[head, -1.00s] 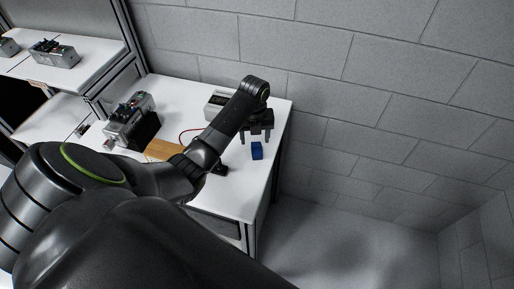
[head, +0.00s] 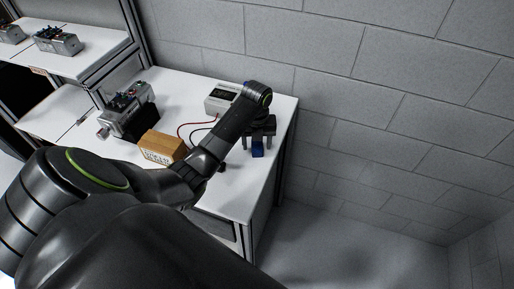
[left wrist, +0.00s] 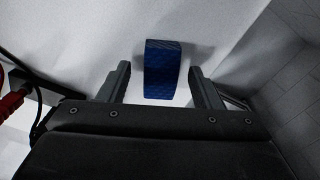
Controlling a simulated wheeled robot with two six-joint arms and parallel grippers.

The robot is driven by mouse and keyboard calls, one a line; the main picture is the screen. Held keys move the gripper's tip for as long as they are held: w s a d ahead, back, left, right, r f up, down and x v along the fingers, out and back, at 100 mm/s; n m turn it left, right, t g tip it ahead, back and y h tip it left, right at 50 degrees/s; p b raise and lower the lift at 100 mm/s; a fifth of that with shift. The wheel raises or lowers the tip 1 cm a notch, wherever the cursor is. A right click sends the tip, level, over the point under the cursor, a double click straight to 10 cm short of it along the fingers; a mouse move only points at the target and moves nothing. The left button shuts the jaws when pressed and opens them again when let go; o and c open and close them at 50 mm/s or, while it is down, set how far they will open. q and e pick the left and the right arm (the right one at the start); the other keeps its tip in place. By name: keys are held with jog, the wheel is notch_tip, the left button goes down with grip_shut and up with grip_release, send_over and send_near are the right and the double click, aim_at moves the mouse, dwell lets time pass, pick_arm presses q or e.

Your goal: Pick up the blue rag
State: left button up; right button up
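The blue rag (head: 257,152) is a small folded blue block on the white table, near its right edge. In the left wrist view the blue rag (left wrist: 162,70) shows a quilted texture and lies between the two fingers, with gaps on both sides. My left gripper (head: 257,147) is open and points down over the rag; it also shows in the left wrist view (left wrist: 162,85). It does not hold the rag. My right gripper is not in view.
On the white table (head: 232,195) are a cardboard box (head: 163,147), a grey machine part (head: 128,112) and a white device (head: 221,97) with red and black cables. The table's right edge and a block wall (head: 340,130) are close by.

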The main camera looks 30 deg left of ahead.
aim_at(257, 144)
pick_arm(q)
jog(key=c, duration=1)
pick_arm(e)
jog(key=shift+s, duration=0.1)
